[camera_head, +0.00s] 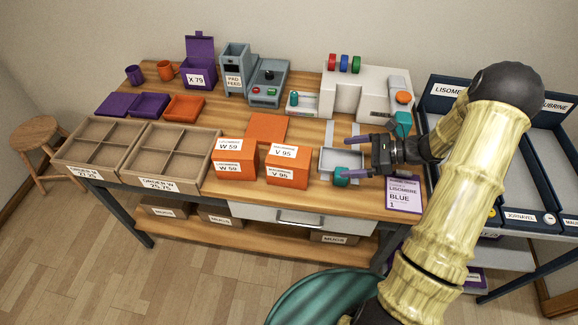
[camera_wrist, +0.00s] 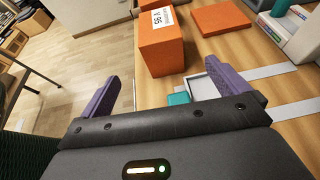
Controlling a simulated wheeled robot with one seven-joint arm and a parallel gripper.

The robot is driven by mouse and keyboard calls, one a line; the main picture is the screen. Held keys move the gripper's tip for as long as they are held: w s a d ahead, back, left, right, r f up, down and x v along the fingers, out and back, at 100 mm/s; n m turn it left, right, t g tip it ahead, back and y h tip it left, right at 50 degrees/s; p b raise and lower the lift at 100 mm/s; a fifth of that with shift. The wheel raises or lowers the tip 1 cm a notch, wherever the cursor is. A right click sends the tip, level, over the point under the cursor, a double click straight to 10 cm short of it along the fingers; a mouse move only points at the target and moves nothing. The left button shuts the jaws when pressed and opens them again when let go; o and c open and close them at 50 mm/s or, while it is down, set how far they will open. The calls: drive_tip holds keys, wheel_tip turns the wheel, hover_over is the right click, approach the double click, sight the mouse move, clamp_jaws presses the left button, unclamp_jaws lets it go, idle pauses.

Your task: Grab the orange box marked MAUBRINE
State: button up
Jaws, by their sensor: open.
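Two orange boxes stand side by side at the front of the table. The left box (camera_head: 223,178) carries labels reading W 59, the right box (camera_head: 285,180) labels reading V 95. A smaller line of print above those codes is too small to read surely. The V 95 box also shows in the wrist view (camera_wrist: 160,58), beyond my fingers and apart from them. My gripper (camera_head: 350,158), with purple fingers, is open and empty, to the right of the V 95 box, over a small grey-white tray (camera_head: 328,165). The fingers also show in the wrist view (camera_wrist: 160,85).
A teal block (camera_head: 341,178) is by the tray's front. A flat orange piece (camera_head: 266,127) lies behind the boxes. A white press machine (camera_head: 345,92) stands behind my gripper. Divided cardboard trays (camera_head: 168,155) are to the left. A card reading LISOMBRE BLUE 1 (camera_head: 403,196) is at right.

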sight(307, 158)
drive_tip(key=p+x, duration=0.2)
drive_tip(key=x, duration=1)
drive_tip(key=shift+a, duration=0.1)
drive_tip(key=shift+w+a+p, duration=0.15)
drive_tip(key=shift+a+p, duration=0.2)
drive_tip(key=shift+a, duration=0.2)
drive_tip(key=p+x, duration=0.1)
drive_tip(key=x, duration=0.3)
drive_tip(key=shift+w+a, duration=0.1)
drive_tip(key=shift+w, duration=0.05)
drive_tip(key=c, duration=1.2)
drive_tip(key=shift+r, duration=0.15)
